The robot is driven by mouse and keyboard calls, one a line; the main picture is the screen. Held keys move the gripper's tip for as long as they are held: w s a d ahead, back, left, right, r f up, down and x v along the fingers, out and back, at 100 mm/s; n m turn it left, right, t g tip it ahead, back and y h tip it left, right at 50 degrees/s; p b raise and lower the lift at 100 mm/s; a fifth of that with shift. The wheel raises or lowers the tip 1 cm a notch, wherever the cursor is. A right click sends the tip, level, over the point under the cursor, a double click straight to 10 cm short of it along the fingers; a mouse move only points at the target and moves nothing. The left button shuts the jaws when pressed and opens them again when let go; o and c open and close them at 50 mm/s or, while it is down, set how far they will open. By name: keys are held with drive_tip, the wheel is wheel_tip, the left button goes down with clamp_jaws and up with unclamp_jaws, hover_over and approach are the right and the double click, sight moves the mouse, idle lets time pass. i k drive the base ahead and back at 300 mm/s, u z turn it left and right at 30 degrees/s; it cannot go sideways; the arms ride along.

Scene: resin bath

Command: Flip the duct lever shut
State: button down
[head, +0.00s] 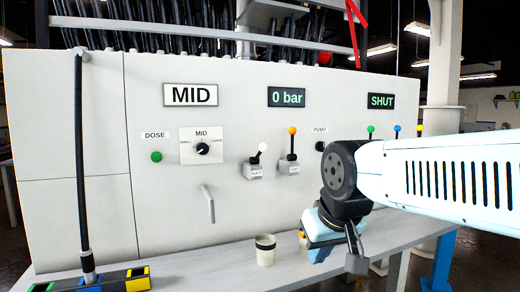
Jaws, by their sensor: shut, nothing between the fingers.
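A small lever with a white ball knob (263,147) sits on a grey base (253,170) on the pale cabinet front; its small label seems to read DUCT but is hard to read. The lever leans up and to the right. To its right a second lever with an orange ball (292,131) stands nearly upright on its own base. A display at the right (381,101) reads SHUT; I cannot tell which part it belongs to. My gripper (357,264) is shut and empty, pointing down, right of and lower than both levers and apart from them.
A cup (265,250) stands on the grey bench (215,272) below the levers, with another partly hidden behind my arm. A bent spout (208,204) sticks out of the cabinet (75,135). A black hose (82,160) rises at the left. My arm hides part of the panel's right side.

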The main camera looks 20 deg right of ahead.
sight(263, 147)
drive_tip(key=u, duration=0.65)
drive_tip(key=k, duration=1.2)
drive_tip(key=z, duration=0.45)
drive_tip(key=i, duration=1)
